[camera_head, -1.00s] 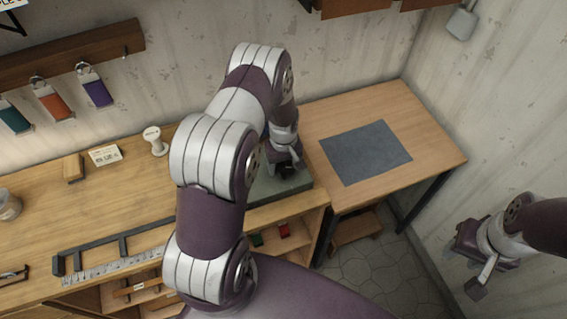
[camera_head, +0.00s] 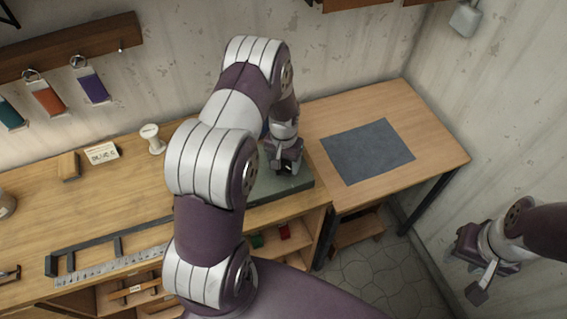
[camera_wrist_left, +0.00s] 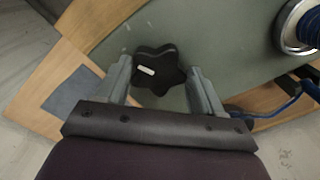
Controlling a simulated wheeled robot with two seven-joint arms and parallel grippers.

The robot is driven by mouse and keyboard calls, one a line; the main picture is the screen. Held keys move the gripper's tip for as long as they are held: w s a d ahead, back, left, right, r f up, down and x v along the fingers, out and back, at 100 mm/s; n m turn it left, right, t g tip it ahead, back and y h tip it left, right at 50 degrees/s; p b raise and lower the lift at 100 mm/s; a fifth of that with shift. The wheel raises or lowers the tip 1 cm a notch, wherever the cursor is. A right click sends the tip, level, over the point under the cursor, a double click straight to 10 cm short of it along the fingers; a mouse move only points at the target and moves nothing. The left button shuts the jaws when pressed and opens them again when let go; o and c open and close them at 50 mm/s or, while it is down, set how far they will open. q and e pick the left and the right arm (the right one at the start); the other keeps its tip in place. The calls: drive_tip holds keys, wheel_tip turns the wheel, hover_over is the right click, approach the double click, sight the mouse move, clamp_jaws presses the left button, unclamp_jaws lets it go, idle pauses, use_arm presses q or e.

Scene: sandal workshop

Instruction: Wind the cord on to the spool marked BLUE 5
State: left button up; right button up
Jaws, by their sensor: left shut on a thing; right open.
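My left gripper (camera_wrist_left: 160,85) is shut on a black star-shaped knob (camera_wrist_left: 165,72) with a white mark, on a grey-green plate (camera_wrist_left: 225,45). In the head view this gripper (camera_head: 287,168) is over the plate (camera_head: 298,185) at the bench's right end. A metal reel wound with blue cord (camera_wrist_left: 311,27) is at the wrist view's upper right, partly cut off, and a blue strand (camera_wrist_left: 285,108) runs below it. In the head view my arm hides most of this. A pale spool (camera_head: 152,139) stands at the bench's back; its marking is unreadable. My right gripper (camera_head: 481,284) is open and empty, away from the bench.
A small card (camera_head: 102,153) and wooden block (camera_head: 69,167) stand left of the pale spool. A ruler with a dark rail (camera_head: 110,265) lies along the bench front. The right-hand table (camera_head: 435,150) is clear except for a grey mat (camera_head: 367,152).

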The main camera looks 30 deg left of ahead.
use_arm(q)
drive_tip(key=m+b, duration=0.1)
drive_tip(key=m, duration=0.3)
drive_tip(key=shift+w, duration=0.15)
drive_tip(key=m+b, duration=0.1)
drive_tip(key=m, duration=0.8)
drive_tip(key=shift+b, duration=0.4)
drive_tip(key=shift+d+m, duration=0.1)
drive_tip(key=shift+m, duration=1.7)
drive_tip(key=shift+m+b, duration=0.3)
drive_tip(key=shift+m, duration=0.2)
drive_tip(key=o, duration=1)
drive_tip(key=shift+o, duration=0.2)
